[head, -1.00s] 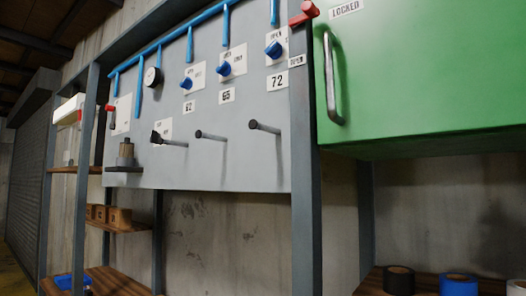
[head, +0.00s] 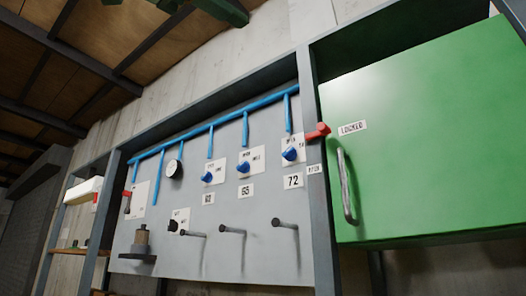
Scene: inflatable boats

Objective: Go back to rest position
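Neither of my grippers shows in the head view, and no part of my arms can be made out. The view faces a grey wall panel (head: 262,190) with blue pipes (head: 215,124) along its top. Blue knobs (head: 207,177) sit on white plates under the pipes. Several dark pegs (head: 232,230) stick out of the panel's lower part.
A shut green cabinet (head: 430,140) with a metal handle (head: 347,186) and a "LOCKED" label (head: 352,128) is at the right. A red lever (head: 317,132) sits at its left edge. Grey posts (head: 322,230) frame the panel. A wooden ceiling (head: 100,50) is above.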

